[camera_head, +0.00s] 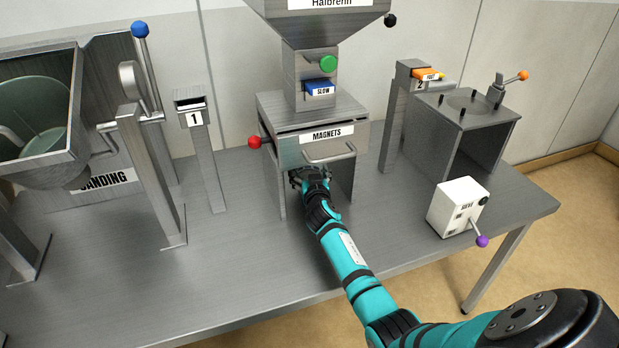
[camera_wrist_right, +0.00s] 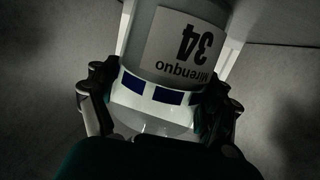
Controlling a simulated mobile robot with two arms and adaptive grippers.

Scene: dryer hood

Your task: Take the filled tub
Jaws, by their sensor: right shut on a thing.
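The tub (camera_wrist_right: 150,105) shows in the right wrist view as a pale, rounded container with a label reading "34" and "Mirenquo", upside down in that view, and dark blue patches below it. My right gripper (camera_wrist_right: 157,100) is shut on the tub, with a finger on each side. In the head view my right gripper (camera_head: 310,176) reaches into the opening under the metal unit marked MAGNETS (camera_head: 318,142). The tub is hidden there by the unit and the gripper. I cannot tell how full the tub is. My left gripper is not in view.
The unit's side walls and handle (camera_head: 330,153) are close around my gripper. A red knob (camera_head: 254,142) sticks out at its left. Post 1 (camera_head: 205,155) stands left; an open metal box (camera_head: 462,125) and white box (camera_head: 457,205) stand right. The front table (camera_head: 170,285) is clear.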

